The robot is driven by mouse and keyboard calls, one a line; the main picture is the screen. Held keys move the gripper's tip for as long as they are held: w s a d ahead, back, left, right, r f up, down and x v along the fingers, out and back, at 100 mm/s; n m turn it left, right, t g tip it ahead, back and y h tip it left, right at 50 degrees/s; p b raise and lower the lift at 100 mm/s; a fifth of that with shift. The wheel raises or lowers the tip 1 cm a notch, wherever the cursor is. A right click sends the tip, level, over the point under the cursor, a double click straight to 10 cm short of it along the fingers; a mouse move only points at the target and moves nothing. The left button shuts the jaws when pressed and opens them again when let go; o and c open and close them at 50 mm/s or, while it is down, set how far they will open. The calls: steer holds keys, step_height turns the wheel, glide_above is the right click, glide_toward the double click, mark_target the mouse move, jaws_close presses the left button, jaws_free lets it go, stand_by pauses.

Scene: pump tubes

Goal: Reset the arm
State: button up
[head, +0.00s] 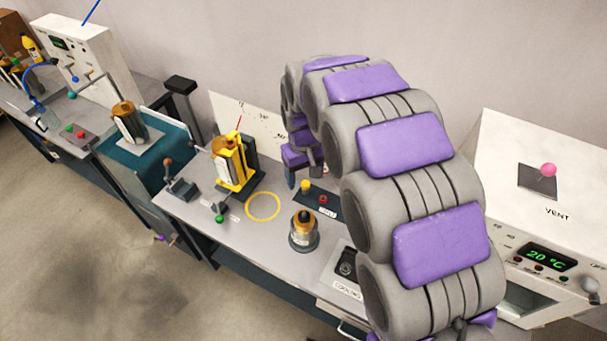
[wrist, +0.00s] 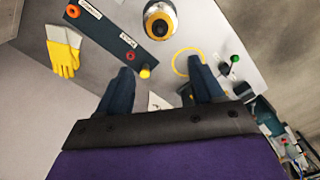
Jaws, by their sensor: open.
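My gripper (head: 303,178) hangs at the far end of my purple and grey arm, above the back part of the grey bench (head: 240,240). In the wrist view my gripper (wrist: 162,88) shows two dark fingers spread apart with nothing between them. My arm arches from the lower right up and over the bench, hiding part of it. In the wrist view, the bench top, a dark panel (wrist: 112,34) and a yellow ring (wrist: 187,62) lie beyond the fingers. A yellow knob (wrist: 145,73) shows close beside the left finger; I cannot tell whether they touch.
A yellow-framed canister (head: 232,163) stands left of my gripper. A round grey and amber vessel (head: 303,232) stands in front. A white VENT cabinet (head: 540,210) is at right. Yellow gloves (wrist: 64,52) lie at left in the wrist view. Open floor (head: 90,240) lies left.

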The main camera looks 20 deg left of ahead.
stand_by(0.8)
steer(key=s+d+r+m+b, duration=0.15)
steer(key=s+d+r, duration=0.3)
steer(key=d, duration=0.55)
steer(key=s+d+r+m, duration=0.3)
steer(key=s+d, duration=0.3)
steer(key=d, duration=0.3)
steer(key=s+d+m, duration=0.1)
steer(key=s+d, duration=0.2)
steer(key=s, duration=0.3)
steer(key=s+d+m+g, duration=0.1)
steer(key=s+d, duration=0.3)
steer(key=s, duration=0.3)
steer(key=s+d+f+m, duration=0.1)
steer(key=s+d+m, duration=0.1)
steer(key=s, duration=0.4)
steer(key=shift+s+d+g+b, duration=0.2)
steer(key=shift+d+g+b, duration=0.15)
steer(key=shift+d, duration=0.3)
